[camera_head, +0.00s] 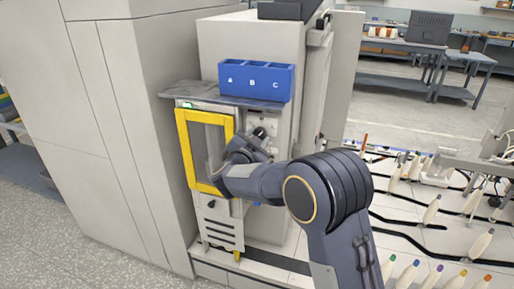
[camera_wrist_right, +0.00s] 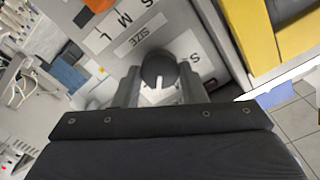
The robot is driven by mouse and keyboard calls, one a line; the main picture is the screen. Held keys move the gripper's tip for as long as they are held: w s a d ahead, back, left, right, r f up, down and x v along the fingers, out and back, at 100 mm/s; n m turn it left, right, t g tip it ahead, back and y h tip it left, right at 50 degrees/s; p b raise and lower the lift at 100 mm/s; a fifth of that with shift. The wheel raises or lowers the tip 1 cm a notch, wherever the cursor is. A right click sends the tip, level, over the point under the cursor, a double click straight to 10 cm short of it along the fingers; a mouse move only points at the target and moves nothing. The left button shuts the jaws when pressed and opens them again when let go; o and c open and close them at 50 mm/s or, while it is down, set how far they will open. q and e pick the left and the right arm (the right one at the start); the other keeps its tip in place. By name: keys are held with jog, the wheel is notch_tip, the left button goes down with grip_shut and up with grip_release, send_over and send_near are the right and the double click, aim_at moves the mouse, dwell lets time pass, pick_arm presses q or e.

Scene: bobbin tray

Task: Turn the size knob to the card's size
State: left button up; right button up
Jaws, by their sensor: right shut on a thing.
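In the right wrist view the dark round size knob (camera_wrist_right: 157,66) has a short white pointer mark, which points down toward the gripper in that picture. A white label with the letters S, M and L (camera_wrist_right: 122,24) and a SIZE label (camera_wrist_right: 139,36) lie beside it. Another white label or card (camera_wrist_right: 193,52) shows an S, partly hidden by a finger. My right gripper (camera_wrist_right: 159,82) is shut on the knob, one finger on each side. In the head view the right gripper (camera_head: 257,147) is at the machine's front panel and hides the knob. My left gripper is not in view.
A yellow-framed door (camera_head: 183,150) is close left of my right gripper. A blue bin (camera_head: 256,92) marked A, B, C stands on the shelf (camera_head: 185,91) above.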

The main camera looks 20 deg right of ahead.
jog(key=shift+m+b, duration=1.55)
jog(key=shift+m, duration=0.35)
jog(key=o, duration=1)
jog(key=shift+s, duration=0.1)
jog(key=v, duration=0.7)
jog(key=shift+s+a+b, duration=0.2)
jog(key=shift+s+b, duration=0.1)
